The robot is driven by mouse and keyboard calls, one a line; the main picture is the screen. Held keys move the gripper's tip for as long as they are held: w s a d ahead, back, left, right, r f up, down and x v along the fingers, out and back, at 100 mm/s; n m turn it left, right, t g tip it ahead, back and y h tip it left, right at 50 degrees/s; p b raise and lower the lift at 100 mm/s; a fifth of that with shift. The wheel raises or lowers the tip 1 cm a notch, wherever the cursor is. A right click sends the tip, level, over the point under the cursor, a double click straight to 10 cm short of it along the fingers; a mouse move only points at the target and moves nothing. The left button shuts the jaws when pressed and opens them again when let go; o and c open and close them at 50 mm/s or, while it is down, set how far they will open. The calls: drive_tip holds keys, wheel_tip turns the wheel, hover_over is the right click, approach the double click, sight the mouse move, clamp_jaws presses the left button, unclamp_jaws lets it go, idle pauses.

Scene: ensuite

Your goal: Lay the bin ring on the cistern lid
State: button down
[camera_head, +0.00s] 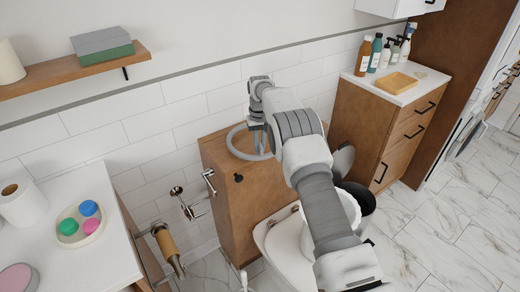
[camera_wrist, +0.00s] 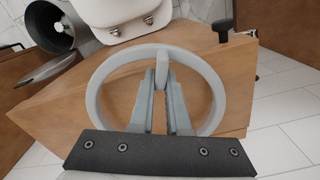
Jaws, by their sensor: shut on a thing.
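The bin ring is a pale grey hoop (camera_head: 232,140); it also shows large in the wrist view (camera_wrist: 93,88). My gripper (camera_head: 262,150) is shut on the ring at its far rim, with both fingers (camera_wrist: 161,72) reaching across the hoop's opening in the wrist view. The cistern lid (camera_head: 213,148) is the brown wooden top of the box behind the toilet; it lies under the ring in the wrist view (camera_wrist: 55,105). The ring is roughly level over the lid. I cannot tell whether it touches the wood. My wrist hides part of the ring in the head view.
The white toilet (camera_head: 283,240) is in front of the cistern box, with an open dark bin (camera_head: 361,207) to its right. A black knob (camera_head: 238,177) is at the box's front. A wooden cabinet (camera_head: 365,120) with bottles stands right, a white counter (camera_head: 95,265) left.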

drive_tip(key=shift+f, duration=0.8)
drive_tip(key=shift+f, duration=0.1)
drive_tip(key=c, duration=0.9)
unclamp_jaws()
